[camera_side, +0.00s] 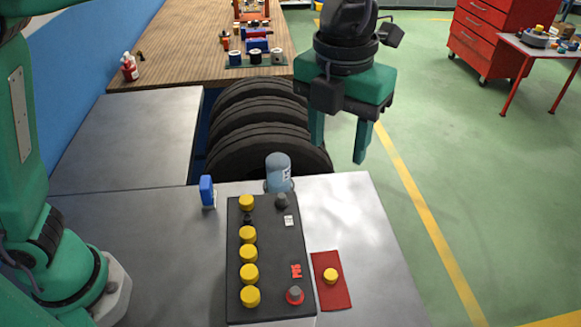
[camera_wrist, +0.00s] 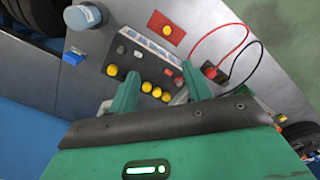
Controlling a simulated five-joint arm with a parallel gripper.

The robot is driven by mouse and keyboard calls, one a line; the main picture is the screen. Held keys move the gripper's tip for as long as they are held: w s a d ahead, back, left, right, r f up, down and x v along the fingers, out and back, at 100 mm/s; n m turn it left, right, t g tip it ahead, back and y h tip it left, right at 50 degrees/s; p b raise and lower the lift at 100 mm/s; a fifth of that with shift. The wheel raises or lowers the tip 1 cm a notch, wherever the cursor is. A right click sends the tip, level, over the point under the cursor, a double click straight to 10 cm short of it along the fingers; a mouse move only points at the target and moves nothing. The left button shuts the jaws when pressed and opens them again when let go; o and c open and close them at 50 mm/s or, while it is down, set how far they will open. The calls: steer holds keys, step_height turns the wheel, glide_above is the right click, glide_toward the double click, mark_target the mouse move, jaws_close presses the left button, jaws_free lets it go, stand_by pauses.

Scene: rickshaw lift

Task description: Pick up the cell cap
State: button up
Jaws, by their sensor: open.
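A yellow cell cap (camera_side: 330,276) lies on a red cloth (camera_side: 333,295) to the right of the black battery (camera_side: 275,265). The cap also shows in the wrist view (camera_wrist: 167,30), on the red cloth near the top. Several similar yellow caps (camera_side: 249,253) sit in a row along the battery's left side, with a dark spot (camera_side: 248,219) between the two farthest ones. My gripper (camera_side: 338,152) is open and empty, raised above and beyond the bench's far edge, apart from every cap. In the wrist view both fingers (camera_wrist: 162,74) are spread with the battery beyond them.
A grey-blue bottle (camera_side: 278,173) and a blue item (camera_side: 207,191) stand near the battery's far end. Tyres (camera_side: 265,145) are behind the metal bench. In the wrist view, red and black cables (camera_wrist: 245,35) lie beside the battery. Bare metal surrounds the cloth's right side.

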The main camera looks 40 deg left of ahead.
steer(key=d+f+m, duration=0.1)
steer(key=d+m, duration=0.2)
glide_above(332, 273)
steer(key=shift+n, duration=0.3)
step_height(332, 273, down, 24)
stand_by(0.3)
steer(key=shift+f, duration=2.6)
steer(key=c, duration=0.9)
